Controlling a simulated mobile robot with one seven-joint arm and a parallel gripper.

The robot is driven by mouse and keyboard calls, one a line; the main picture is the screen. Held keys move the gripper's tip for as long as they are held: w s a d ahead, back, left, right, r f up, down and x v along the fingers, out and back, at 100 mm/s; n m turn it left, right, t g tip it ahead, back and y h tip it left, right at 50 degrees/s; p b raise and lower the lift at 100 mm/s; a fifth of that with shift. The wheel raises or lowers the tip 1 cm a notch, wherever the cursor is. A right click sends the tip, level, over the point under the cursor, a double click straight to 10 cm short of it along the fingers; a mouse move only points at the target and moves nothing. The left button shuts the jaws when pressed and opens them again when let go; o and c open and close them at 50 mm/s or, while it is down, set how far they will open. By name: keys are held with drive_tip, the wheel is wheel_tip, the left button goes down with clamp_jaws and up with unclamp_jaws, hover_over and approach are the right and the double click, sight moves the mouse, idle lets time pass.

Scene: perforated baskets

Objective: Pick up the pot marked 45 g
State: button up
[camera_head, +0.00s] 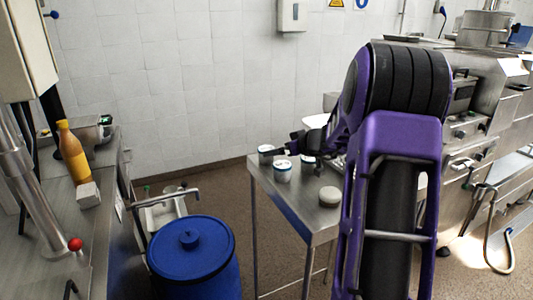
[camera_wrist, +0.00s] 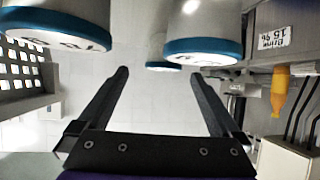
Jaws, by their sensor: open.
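Several pale pots with blue-rimmed white lids stand on a steel table. In the head view one pot (camera_head: 282,172) is at the table's left side, another (camera_head: 265,155) is behind it, and a third (camera_head: 308,159) is partly hidden by my arm. The wrist view looks upside down. It shows a large pot (camera_wrist: 55,18) at the left, another (camera_wrist: 203,28) at the right, and a smaller, farther one (camera_wrist: 163,66) between the fingertips. Lid markings are too slanted to read, so I cannot tell which is 45 g. My gripper (camera_wrist: 160,75) is open and empty, near the pots.
A round beige object (camera_head: 329,196) lies on the steel table (camera_head: 290,203). A perforated basket (camera_wrist: 24,68) is close at the wrist view's left. A blue drum (camera_head: 190,250) stands left of the table. An orange bottle (camera_head: 72,152) stands on the left counter.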

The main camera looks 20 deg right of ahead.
sight(264, 160)
drive_tip(key=shift+a+p+x, duration=0.15)
drive_tip(key=shift+p+x, duration=0.35)
drive_tip(key=shift+x, duration=1.4)
drive_tip(key=shift+a+p+x, duration=0.15)
drive_tip(key=shift+p+x, duration=0.35)
drive_tip(key=shift+x, duration=1.4)
drive_tip(key=shift+s, duration=0.1)
drive_tip(key=c, duration=1.4)
